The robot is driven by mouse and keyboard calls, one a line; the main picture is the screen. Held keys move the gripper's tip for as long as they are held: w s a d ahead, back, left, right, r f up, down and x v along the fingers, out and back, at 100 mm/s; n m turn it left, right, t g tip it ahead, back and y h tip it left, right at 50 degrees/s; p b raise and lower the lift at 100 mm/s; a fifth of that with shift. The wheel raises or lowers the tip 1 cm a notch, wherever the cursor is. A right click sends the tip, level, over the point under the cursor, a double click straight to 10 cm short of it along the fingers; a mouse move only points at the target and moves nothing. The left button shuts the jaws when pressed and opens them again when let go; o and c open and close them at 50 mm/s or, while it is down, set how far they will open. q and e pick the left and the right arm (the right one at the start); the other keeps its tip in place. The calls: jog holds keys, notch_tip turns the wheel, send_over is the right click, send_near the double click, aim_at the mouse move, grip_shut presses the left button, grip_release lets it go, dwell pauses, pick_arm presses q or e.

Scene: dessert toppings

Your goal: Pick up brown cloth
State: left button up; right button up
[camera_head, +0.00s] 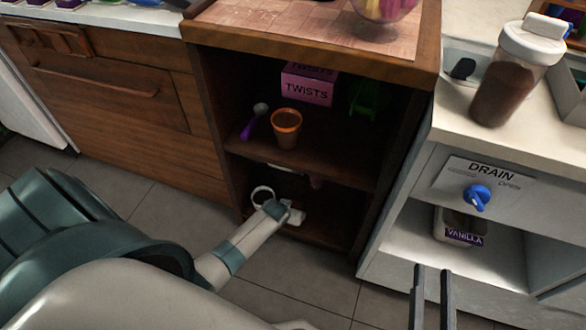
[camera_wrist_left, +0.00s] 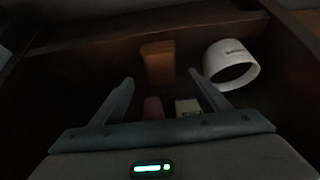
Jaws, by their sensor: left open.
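A brown, upright, block-like piece (camera_wrist_left: 158,65) stands at the back of the dark shelf in the left wrist view. It may be the brown cloth, but the light is too dim to tell. It lies beyond and between the fingertips of my left gripper (camera_wrist_left: 161,80), which is open with nothing visibly held. In the head view my left arm reaches into the lower shelf of the wooden cabinet (camera_head: 410,72), and the brown piece cannot be made out there. My right gripper (camera_head: 432,290) is at the lower right, its fingers apart and empty.
A white ring-shaped item (camera_wrist_left: 232,65) is right of the brown piece. A reddish item (camera_wrist_left: 153,107) and a pale box (camera_wrist_left: 188,107) are low between the fingers. The upper shelf holds an orange cup (camera_head: 286,128) and a pink TWISTS box (camera_head: 308,86). Shelf walls are close.

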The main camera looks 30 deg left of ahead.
pick_arm(q)
jog(key=shift+w+f, duration=0.1)
jog(key=shift+f, duration=0.05)
pick_arm(e)
jog(key=shift+r, duration=0.25)
pick_arm(q)
jog(key=shift+w+f, duration=0.15)
jog(key=shift+f, duration=0.15)
jog(key=b+x, duration=0.3)
jog(key=x, duration=0.1)
jog(key=shift+a, duration=0.1)
jog(key=shift+f, duration=0.15)
pick_arm(e)
jog(key=s+r+t+y, duration=0.1)
jog(key=s+r+t, duration=0.2)
jog(key=r+t, duration=0.2)
notch_tip(320, 180, up, 4)
jog(key=shift+s+d+f+t+y, duration=0.15)
jog(key=shift+s+d+t+y, duration=0.1)
jog(key=shift+d+t+y, duration=0.15)
pick_arm(q)
jog(key=c, duration=1.1)
